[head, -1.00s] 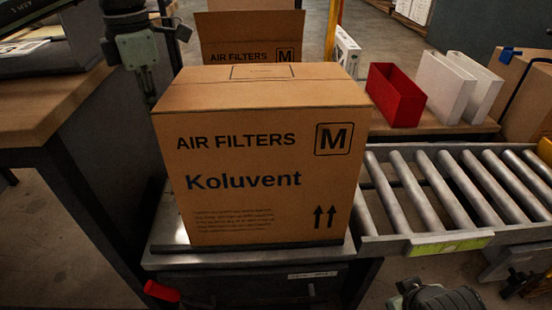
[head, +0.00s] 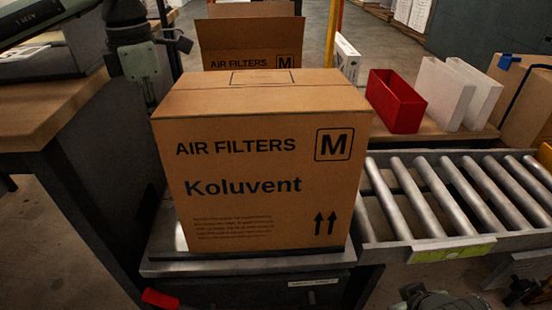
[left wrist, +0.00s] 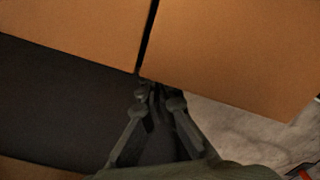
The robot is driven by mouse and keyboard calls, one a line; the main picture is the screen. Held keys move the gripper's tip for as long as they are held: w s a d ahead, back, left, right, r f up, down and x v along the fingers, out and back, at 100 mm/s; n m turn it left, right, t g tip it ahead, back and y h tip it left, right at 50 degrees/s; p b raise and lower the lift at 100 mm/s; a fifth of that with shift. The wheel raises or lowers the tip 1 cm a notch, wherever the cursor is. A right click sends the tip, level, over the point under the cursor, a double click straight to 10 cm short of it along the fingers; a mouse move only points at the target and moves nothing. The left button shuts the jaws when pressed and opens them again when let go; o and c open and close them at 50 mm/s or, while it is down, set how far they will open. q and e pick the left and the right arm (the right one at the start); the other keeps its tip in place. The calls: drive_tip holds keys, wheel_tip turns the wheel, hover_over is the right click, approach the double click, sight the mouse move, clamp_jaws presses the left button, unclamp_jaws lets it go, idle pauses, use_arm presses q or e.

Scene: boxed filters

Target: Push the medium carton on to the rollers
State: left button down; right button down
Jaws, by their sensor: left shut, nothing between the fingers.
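The medium carton (head: 265,170) is brown, closed and upright, marked AIR FILTERS, Koluvent and M. It stands on a grey-topped stand (head: 250,266), left of the metal rollers (head: 440,192); its right side is close to their near end. My left gripper (left wrist: 157,92) is shut and empty. In the head view it hangs down by the carton's back left side, its tips not clearly visible. In the left wrist view the fingertips are at the edge of cardboard faces (left wrist: 235,45) with a dark gap between them; contact cannot be told. My right gripper's fingers do not show.
Another AIR FILTERS M carton (head: 250,40) stands open behind. A red bin (head: 395,100) and white boxes (head: 442,92) sit on a wooden shelf behind the rollers. A wood-topped bench (head: 45,110) is at left. The rollers are clear.

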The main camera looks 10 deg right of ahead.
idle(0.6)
use_arm(q)
drive_tip(key=shift+d, duration=2.6)
drive_tip(key=shift+s+d+p, duration=0.15)
drive_tip(key=shift+d+p, duration=0.3)
drive_tip(key=shift+d, duration=1.95)
drive_tip(key=d, duration=0.5)
drive_tip(key=shift+s, duration=0.1)
